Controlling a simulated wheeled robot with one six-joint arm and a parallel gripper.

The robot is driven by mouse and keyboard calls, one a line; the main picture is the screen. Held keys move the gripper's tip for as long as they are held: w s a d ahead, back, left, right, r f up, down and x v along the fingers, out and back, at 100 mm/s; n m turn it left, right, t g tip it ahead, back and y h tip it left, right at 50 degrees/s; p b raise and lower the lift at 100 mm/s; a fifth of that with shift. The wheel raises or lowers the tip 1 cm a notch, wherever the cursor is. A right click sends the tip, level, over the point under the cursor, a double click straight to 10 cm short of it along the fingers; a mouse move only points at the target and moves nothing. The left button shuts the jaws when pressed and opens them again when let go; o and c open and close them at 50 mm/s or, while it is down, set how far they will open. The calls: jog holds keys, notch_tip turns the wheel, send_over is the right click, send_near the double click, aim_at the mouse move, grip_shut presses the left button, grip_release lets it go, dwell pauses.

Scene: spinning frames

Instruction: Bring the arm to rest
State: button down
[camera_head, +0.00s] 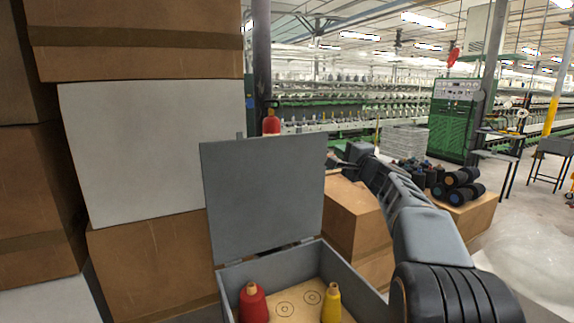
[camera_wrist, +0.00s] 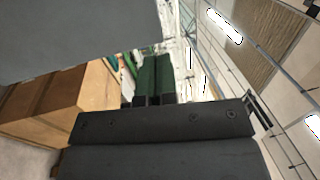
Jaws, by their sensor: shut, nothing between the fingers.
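My arm reaches up from the lower right of the head view, past the right side of an open grey box (camera_head: 350,277). My gripper (camera_head: 332,164) is at the arm's far end, by the right edge of the box's raised lid (camera_head: 265,195). It looks small and dark there. A red cone of yarn (camera_head: 253,304) and a yellow cone (camera_head: 331,303) stand upright inside the box, clear of the gripper.
Stacked cardboard boxes (camera_head: 150,262) and a pale panel (camera_head: 155,145) fill the left. More cardboard boxes (camera_head: 352,215) stand behind the arm, with dark spools (camera_head: 460,187) on top at right. Open floor (camera_head: 535,240) lies to the right. Green spinning machines line the back.

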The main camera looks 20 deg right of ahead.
jog(key=shift+a, duration=0.1)
jog(key=s+a+f+n+g+y, duration=0.1)
jog(key=s+a+f+n+g, duration=0.3)
jog(key=f, duration=0.6)
jog(key=s+a+f+n+g, duration=0.2)
jog(key=s+a+f+g, duration=0.3)
jog(key=f, duration=0.4)
jog(key=s+a+f+n+g+h, duration=0.1)
jog(key=s+a+f+n+g, duration=0.1)
jog(key=s, duration=0.5)
jog(key=s+a+f+n+g+h, duration=0.2)
jog(key=s+a+f+n, duration=0.1)
jog(key=s, duration=0.4)
jog(key=s+a+f+n+g+h, duration=0.1)
jog(key=s+a+f+n+g, duration=0.2)
jog(key=s+f+n, duration=0.2)
jog(key=s+f, duration=0.1)
jog(key=s, duration=0.1)
jog(key=shift+s+f+h, duration=0.2)
jog(key=shift+s+h, duration=0.2)
jog(key=shift+d, duration=0.15)
